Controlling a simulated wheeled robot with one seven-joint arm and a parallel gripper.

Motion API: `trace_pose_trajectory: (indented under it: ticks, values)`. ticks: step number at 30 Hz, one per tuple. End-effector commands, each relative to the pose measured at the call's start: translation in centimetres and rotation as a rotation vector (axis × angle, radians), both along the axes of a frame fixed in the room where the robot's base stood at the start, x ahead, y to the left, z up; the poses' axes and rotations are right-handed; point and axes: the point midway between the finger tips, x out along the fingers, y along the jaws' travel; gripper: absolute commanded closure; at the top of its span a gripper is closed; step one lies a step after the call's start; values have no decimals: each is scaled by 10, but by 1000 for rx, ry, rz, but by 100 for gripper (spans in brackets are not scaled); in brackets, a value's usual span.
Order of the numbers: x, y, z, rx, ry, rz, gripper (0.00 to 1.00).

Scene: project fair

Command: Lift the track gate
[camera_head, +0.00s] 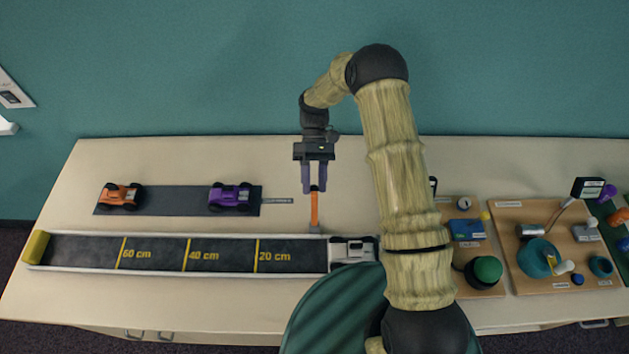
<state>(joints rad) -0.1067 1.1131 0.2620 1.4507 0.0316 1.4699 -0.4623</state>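The track (90,268) is a long dark strip with white edges and yellow distance lines. An upright orange bar with a dark tip, apparently the gate's handle (314,210), stands at the track's far edge near its right end. A white car (352,250) sits at that right end, partly hidden by my arm. My gripper (314,188) points down over the orange bar, its two purple fingers apart. The bar's dark tip appears between or just below the fingertips; I cannot tell whether they touch it.
Behind the track, an orange car (120,195) and a purple car (230,196) stand on a dark mat (170,203). A small label lies right of the mat. On the right, wooden boards (512,215) hold small devices. My arm hides part of the table's middle right.

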Motion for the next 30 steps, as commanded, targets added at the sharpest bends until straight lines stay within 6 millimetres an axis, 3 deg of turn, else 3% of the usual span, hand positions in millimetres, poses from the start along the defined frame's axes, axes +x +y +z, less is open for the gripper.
trace_pose_trajectory:
  ticks: [11,30]
  values:
    - [8,1,4,2,-1,1,57]
    - [76,0,56,1,-3,-1,57]
